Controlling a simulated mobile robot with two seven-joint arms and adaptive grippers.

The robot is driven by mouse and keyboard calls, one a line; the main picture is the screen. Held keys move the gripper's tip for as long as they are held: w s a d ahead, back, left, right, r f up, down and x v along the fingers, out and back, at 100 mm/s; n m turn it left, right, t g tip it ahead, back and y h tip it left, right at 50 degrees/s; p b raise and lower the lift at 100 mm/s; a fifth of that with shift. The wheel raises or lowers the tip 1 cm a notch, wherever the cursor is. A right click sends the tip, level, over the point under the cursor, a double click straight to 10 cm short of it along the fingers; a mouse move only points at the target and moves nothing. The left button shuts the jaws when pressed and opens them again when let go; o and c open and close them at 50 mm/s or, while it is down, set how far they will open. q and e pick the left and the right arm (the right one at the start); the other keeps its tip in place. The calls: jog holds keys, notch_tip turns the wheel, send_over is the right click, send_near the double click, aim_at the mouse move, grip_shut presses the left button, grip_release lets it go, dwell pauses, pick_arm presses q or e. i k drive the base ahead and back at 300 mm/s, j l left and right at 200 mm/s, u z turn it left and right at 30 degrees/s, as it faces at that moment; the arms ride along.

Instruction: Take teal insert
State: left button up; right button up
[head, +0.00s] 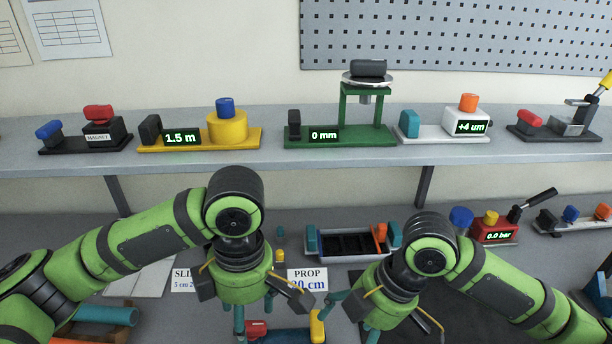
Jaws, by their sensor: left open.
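Several teal pieces are in view, and I cannot tell for certain which is the insert. A small teal piece (280,231) stands at the back of the lower bench, near a dark tray (347,257). A teal block (409,122) sits on the white gauge stand on the shelf. A teal pipe (104,314) lies at the lower left. My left gripper (254,318) points down over the bench, open, in front of the small teal piece. My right gripper (352,318) is to its right, with its fingers apart. I see nothing held in either.
Red, blue and yellow parts (285,332) lie below the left gripper. The shelf (250,160) overhangs the bench and carries gauges. A red pressure unit (494,229) stands at right.

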aim_at(121, 316)
jog(key=k, duration=1.25)
